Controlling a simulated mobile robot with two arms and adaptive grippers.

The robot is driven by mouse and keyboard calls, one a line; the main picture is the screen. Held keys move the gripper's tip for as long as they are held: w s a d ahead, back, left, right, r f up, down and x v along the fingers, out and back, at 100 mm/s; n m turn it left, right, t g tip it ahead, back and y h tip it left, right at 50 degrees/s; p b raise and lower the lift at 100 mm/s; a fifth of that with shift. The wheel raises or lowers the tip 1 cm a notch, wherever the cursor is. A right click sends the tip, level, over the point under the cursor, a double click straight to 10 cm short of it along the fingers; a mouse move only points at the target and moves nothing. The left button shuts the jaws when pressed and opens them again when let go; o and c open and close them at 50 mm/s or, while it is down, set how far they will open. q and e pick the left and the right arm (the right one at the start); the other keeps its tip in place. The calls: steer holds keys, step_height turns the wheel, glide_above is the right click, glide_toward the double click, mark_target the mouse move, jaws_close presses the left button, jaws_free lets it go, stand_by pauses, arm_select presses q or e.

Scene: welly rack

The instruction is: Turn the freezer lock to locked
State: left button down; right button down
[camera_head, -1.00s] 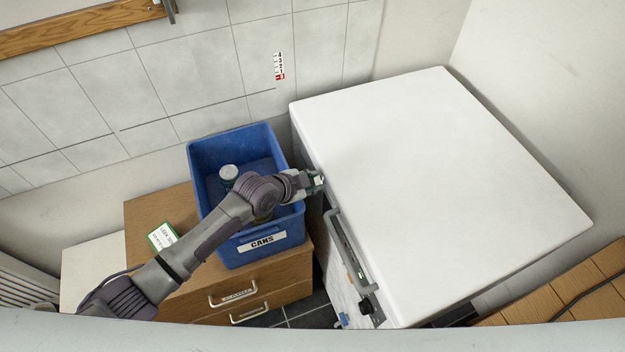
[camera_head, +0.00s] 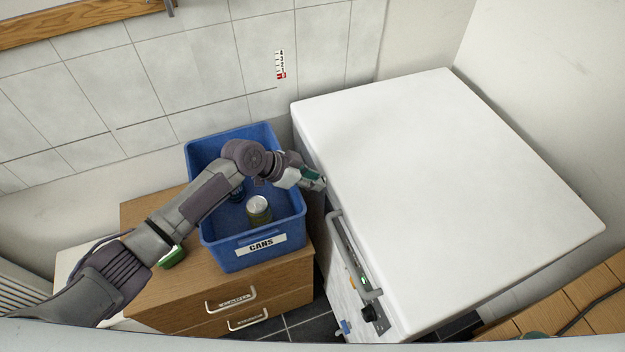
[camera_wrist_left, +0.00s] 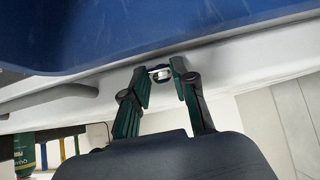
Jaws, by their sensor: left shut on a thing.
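The white chest freezer (camera_head: 440,190) stands at the right in the head view, with a long grey handle (camera_head: 350,250) on its front side. My left gripper (camera_head: 321,184) is at the freezer's front edge, beyond the far end of the handle. In the left wrist view, my left gripper (camera_wrist_left: 165,75) has its fingers on either side of a small metallic piece, the freezer lock (camera_wrist_left: 160,73), and is shut on it. The fingers hide the lock in the head view, and its turned position cannot be read. My right gripper is not in view.
A blue bin (camera_head: 222,252) labelled CANS, with cans inside, stands on a wooden drawer cabinet (camera_head: 175,300) close beneath my left arm. A black knob (camera_head: 371,312) sits on the freezer's front, near the handle's near end. The freezer top is clear.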

arm_select(q)
steer(key=c, duration=0.9)
jaws_free()
steer(key=v, duration=1.2)
